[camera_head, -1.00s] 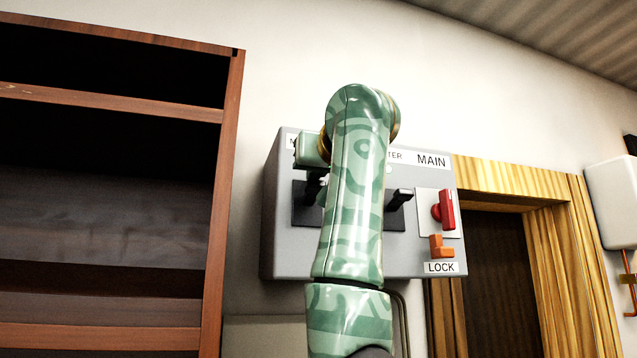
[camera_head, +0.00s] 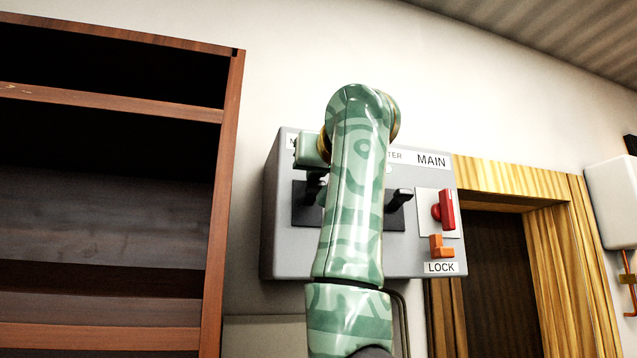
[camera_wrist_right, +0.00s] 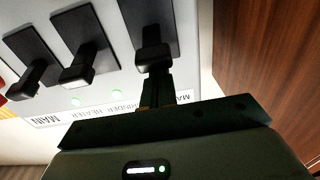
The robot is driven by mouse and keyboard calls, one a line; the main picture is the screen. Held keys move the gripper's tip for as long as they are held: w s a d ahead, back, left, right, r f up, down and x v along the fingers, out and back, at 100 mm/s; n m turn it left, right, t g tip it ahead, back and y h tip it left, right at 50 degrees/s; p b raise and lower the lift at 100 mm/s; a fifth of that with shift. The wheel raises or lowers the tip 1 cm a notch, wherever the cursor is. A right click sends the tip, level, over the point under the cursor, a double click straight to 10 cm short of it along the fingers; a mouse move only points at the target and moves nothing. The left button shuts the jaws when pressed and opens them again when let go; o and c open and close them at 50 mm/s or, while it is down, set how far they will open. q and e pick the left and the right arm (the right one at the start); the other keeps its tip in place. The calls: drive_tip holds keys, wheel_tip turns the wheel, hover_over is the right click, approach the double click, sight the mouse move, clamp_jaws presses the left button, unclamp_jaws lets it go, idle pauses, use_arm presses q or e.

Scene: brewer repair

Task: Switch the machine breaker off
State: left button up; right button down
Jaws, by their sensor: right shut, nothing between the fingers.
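The grey breaker box (camera_head: 285,255) hangs on the wall, partly hidden behind my right arm. The machine breaker is a black lever (camera_wrist_right: 152,50) on a black plate, at the left of the box in the head view (camera_head: 315,187). My right gripper (camera_wrist_right: 155,88) is shut and empty, its fingertips right at the end of this lever; whether they touch it I cannot tell. The grinder lever (camera_wrist_right: 78,74) and heater lever (camera_wrist_right: 28,80) stand beside it; the heater lever also shows in the head view (camera_head: 401,197). My left gripper is not in view.
The red main switch (camera_head: 446,209) and orange lock piece (camera_head: 440,246) are at the box's right. Two green lamps (camera_wrist_right: 117,95) are lit; a machine lamp is not visible. A wooden shelf (camera_head: 225,200) stands left, a doorway frame (camera_head: 560,240) right.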

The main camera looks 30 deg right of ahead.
drive_tip(key=shift+f, duration=0.1)
drive_tip(key=shift+f+b, duration=1.65)
drive_tip(key=shift+b, duration=0.05)
drive_tip(key=shift+s+a+r, duration=0.2)
drive_tip(key=shift+s+r, duration=0.15)
drive_tip(key=shift+s, duration=0.4)
drive_tip(key=shift+s+a+r, duration=0.2)
drive_tip(key=shift+s+r, duration=0.1)
drive_tip(key=shift+s, duration=0.4)
drive_tip(key=b, duration=0.4)
approach(316, 191)
drive_tip(key=r, duration=0.1)
drive_tip(key=shift+s+r, duration=0.15)
drive_tip(key=shift+s, duration=0.1)
